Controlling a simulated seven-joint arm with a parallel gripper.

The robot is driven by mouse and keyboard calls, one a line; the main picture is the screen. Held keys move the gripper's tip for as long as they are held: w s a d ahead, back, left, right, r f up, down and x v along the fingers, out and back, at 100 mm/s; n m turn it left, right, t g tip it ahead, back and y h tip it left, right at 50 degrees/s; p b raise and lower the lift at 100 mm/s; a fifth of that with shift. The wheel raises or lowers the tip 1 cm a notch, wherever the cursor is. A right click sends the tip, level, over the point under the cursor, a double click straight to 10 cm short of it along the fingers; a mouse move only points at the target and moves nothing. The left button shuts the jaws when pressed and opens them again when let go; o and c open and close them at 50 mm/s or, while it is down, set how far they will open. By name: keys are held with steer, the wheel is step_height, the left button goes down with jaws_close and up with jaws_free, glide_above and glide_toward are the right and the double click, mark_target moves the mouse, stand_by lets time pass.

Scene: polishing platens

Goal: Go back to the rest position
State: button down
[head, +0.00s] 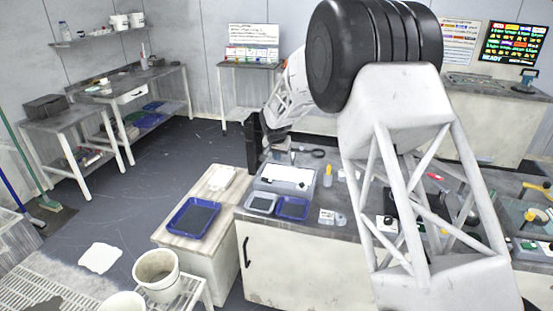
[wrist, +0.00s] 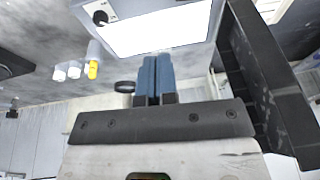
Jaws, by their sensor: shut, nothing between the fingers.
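My gripper (wrist: 156,62) shows in the wrist view as two blue fingers pressed side by side, with nothing between them. In that view they point toward a grey box with a bright white panel (wrist: 160,30). I cannot tell the distance between fingertips and box. In the head view my white lattice arm rises over the right half of the bench and bends left. Its far end is close to a black upright post (head: 253,140); the fingers cannot be made out there.
The box with the white panel (head: 287,178) stands on the grey bench. Blue-rimmed trays (head: 292,208) and a yellow-capped bottle (head: 328,176) are near it. A larger blue tray (head: 194,218) lies on the wooden-topped cabinet at left. A dark beam (wrist: 262,85) is right of my fingers in the wrist view.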

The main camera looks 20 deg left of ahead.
steer(key=shift+d+r, duration=0.1)
stand_by(0.3)
steer(key=s+d+r, duration=1)
steer(key=s+d, duration=0.1)
steer(key=d, duration=0.3)
steer(key=s+d+r, duration=1)
steer(key=s+d, duration=0.2)
steer(key=d, duration=0.3)
steer(key=s+d+r, duration=0.1)
steer(key=s+d, duration=0.4)
steer(key=s, duration=0.3)
steer(key=s+d+r, duration=0.1)
steer(key=s+d, duration=0.4)
steer(key=s, duration=0.3)
steer(key=s+d+f, duration=0.2)
steer(key=s+d, duration=0.1)
steer(key=s, duration=0.7)
steer(key=s+d+f, duration=0.2)
steer(key=s+d, duration=0.1)
steer(key=s, duration=0.7)
steer(key=shift+g+h, duration=0.3)
steer(key=shift+g, duration=0.1)
